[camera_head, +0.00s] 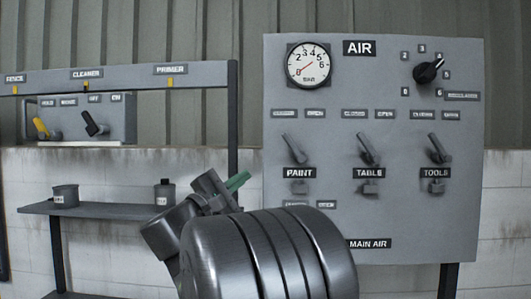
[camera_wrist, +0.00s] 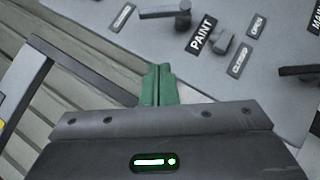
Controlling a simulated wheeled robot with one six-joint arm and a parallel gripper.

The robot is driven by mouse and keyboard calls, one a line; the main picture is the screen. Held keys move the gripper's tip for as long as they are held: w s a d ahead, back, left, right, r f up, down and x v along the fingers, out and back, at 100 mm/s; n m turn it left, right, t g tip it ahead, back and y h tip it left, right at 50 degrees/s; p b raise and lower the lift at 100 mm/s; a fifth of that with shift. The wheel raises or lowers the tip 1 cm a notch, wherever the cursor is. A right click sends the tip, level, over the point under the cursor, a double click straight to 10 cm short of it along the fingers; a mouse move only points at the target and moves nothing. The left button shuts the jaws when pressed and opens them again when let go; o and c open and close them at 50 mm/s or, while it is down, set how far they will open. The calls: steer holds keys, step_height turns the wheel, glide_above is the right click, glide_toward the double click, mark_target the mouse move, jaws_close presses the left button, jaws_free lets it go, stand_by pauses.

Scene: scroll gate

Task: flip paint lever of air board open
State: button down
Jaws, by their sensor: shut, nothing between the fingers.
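The grey air board (camera_head: 400,215) stands at the right in the head view. Its paint lever (camera_head: 292,147) sits above the PAINT label (camera_head: 299,173) and leans up and left, toward the left of the two small labels over it. In the wrist view the paint lever (camera_wrist: 163,13) lies at the top, pointing toward a CLOSED label (camera_wrist: 123,17). My gripper (camera_head: 238,181) has green fingers, shut and empty, left of the board's edge and below the paint lever in the head view. The fingers also show in the wrist view (camera_wrist: 158,85), apart from the lever.
Table (camera_head: 367,147) and tools (camera_head: 438,147) levers stand right of the paint lever. A gauge (camera_head: 308,65) and a black selector knob (camera_head: 428,71) are above. My arm hides the board's lower left. A shelf (camera_head: 100,205) with small containers and another panel (camera_head: 75,118) are at the left.

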mark_target(293, 147)
steer(key=shift+s+a+r, duration=0.1)
steer(key=shift+a+r, duration=0.05)
steer(key=shift+a, duration=0.05)
steer(key=p+x, duration=0.2)
steer(key=x, duration=0.2)
steer(key=s+d+p+x, duration=0.1)
steer(key=p+x, duration=0.1)
steer(key=x, duration=0.2)
steer(key=s+r+p+x, duration=0.1)
steer(key=x, duration=0.4)
steer(key=shift+d+r+p, duration=0.1)
steer(key=shift+d+p, duration=0.2)
steer(key=shift+p, duration=0.1)
steer(key=shift+s+r, duration=0.1)
steer(key=shift+s, duration=0.1)
